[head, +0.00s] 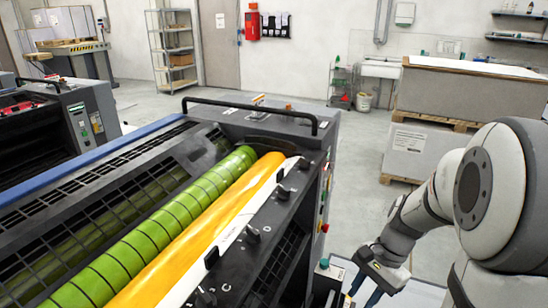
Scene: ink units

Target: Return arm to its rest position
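My arm reaches in from the right side of the head view. My gripper (363,294) is low in the picture, just right of the printing press (262,232), and points down. Two dark blue fingers show with a gap between them, and I see nothing held. The fingertips are partly cut off by the bottom edge. A pale flat surface (420,295) lies beneath the gripper; I cannot tell whether they touch.
The press has an open ink unit with a green roller (165,222) and a yellow-orange roller (205,235). Its black rail (250,108) stands up at the far end. A large paper stack (465,95) on pallets stands behind my arm. The grey floor (350,170) between is clear.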

